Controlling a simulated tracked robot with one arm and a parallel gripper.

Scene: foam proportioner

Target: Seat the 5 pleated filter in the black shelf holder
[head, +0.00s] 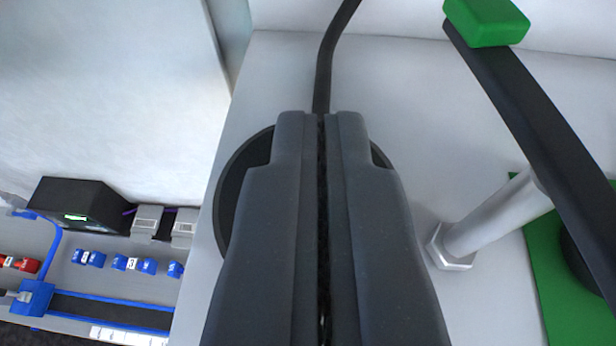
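No pleated filter can be made out. My gripper (322,118) fills the middle of the head view, pointing up the picture. Its two dark grey fingers are together, with only a thin dark line between them and no object seen held. A round black part (232,200) lies behind the fingers on the pale grey surface, showing at both sides of them. Whether it is the shelf holder I cannot tell, as the fingers hide its middle. A black curved strip or hose (325,70) runs from the top edge down to the fingertips; whether it touches them is hidden.
At right, a long black bar with a green end (487,20) slants above a metal post with a hex base (452,248) and a green plate (545,275). At lower left are a black box (80,205), blue clips and a blue-edged rail (110,308). A pale wall stands upper left.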

